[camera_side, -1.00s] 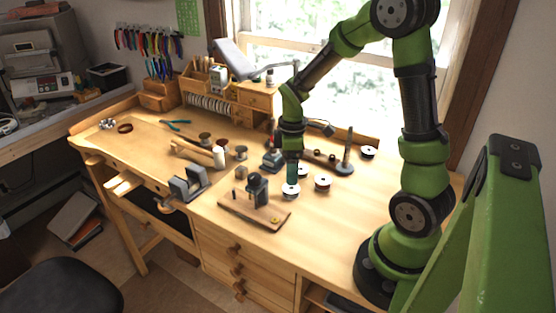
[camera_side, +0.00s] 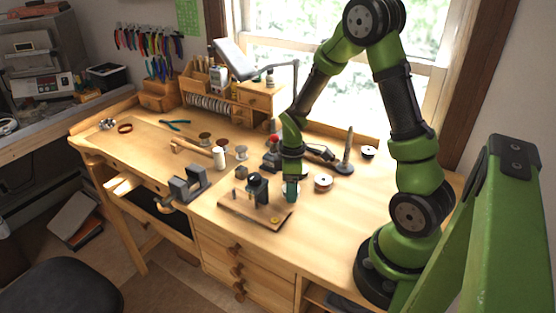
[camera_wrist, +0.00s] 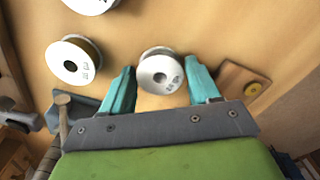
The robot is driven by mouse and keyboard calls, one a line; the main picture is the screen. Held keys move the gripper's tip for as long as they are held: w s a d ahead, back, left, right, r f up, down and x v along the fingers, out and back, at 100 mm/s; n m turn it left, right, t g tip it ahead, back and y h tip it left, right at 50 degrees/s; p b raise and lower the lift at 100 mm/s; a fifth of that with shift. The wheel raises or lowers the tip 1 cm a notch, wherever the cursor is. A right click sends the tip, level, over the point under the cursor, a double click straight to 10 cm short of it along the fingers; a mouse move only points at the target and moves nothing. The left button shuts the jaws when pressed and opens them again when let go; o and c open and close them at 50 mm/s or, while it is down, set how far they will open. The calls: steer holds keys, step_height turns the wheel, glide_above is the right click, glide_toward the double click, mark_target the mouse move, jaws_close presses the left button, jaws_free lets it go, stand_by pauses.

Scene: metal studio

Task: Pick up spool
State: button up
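A white-flanged spool (camera_wrist: 160,74) stands between my two teal fingers in the wrist view, with a small gap visible on each side. My gripper (camera_wrist: 160,65) is open around it. In the side view my gripper (camera_side: 291,195) is low at the bench top, beside the wooden board, and its fingers mostly hide this spool. Another spool with copper-coloured wire (camera_side: 323,182) stands just to the right. It cannot be told which wrist-view spool it matches. Two more spools, one dark-wound (camera_wrist: 73,60) and one at the top edge (camera_wrist: 90,4), show in the wrist view.
A wooden board with a dark device (camera_side: 257,190) lies close to the left of my gripper. A stand with an upright post (camera_side: 346,160) and a farther spool (camera_side: 368,152) are behind right. A vise (camera_side: 187,183) is at the front edge. The right bench top is clear.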

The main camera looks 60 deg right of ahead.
steer(key=c, duration=0.7)
steer(key=shift+r, duration=0.15)
